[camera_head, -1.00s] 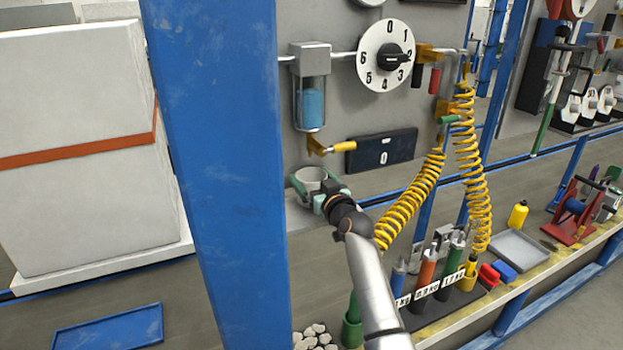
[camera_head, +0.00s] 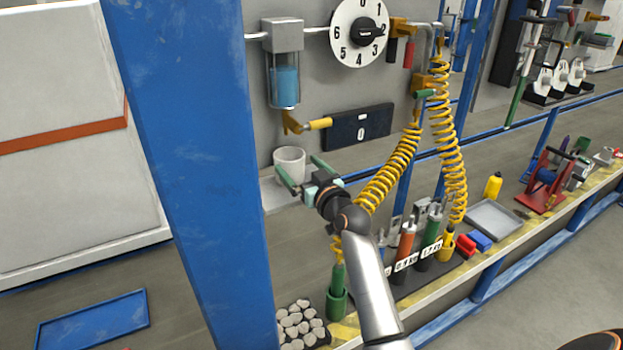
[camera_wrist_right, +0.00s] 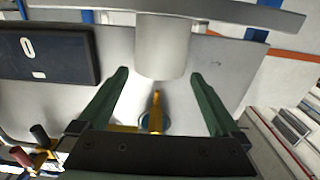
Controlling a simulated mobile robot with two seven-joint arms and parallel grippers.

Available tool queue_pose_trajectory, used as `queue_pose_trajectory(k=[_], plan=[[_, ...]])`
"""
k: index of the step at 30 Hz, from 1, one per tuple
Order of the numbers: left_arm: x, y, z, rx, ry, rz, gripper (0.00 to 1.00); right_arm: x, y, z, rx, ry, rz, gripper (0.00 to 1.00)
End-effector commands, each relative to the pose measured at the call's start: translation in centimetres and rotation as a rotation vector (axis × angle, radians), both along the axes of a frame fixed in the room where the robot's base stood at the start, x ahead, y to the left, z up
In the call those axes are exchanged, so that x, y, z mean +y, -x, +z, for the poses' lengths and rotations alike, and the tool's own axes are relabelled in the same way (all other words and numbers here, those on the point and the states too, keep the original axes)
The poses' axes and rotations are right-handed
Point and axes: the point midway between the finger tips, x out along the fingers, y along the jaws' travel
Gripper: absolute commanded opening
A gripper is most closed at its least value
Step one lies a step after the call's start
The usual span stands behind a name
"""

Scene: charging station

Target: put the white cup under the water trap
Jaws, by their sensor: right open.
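The white cup (camera_head: 289,165) stands upright on a small grey ledge (camera_head: 283,203), below the yellow drain valve (camera_head: 291,122) of the water trap (camera_head: 284,80). The trap is a clear cylinder holding blue liquid. My right gripper (camera_head: 297,165) is open and empty in front of the cup, its green fingers spread. In the right wrist view, the picture is upside down: the cup (camera_wrist_right: 160,48) appears just beyond and between the fingertips (camera_wrist_right: 158,76), apart from them. The yellow valve (camera_wrist_right: 156,110) lines up with the cup's rim there. My left gripper is not in view.
A blue post (camera_head: 185,150) rises left of the trap. A dark display box (camera_head: 360,128) and a numbered dial (camera_head: 358,32) are on the panel. A bin of stones (camera_head: 300,325) sits below.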

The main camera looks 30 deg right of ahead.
Motion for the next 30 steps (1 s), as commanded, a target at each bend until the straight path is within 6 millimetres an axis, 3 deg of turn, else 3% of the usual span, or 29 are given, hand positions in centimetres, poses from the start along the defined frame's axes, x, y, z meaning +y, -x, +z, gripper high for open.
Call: queue_pose_trajectory(k=[6, 12, 30], plan=[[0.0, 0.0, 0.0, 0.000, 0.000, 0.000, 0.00, 0.3, 3.6, -0.1, 0.002, 0.001, 0.001, 1.00], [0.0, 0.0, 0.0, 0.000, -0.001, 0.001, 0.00, 0.4, 5.5, 0.0, 0.000, 0.001, 0.001, 1.00], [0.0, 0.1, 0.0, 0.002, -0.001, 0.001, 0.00, 0.4, 5.9, 0.0, 0.000, 0.000, 0.001, 1.00]])
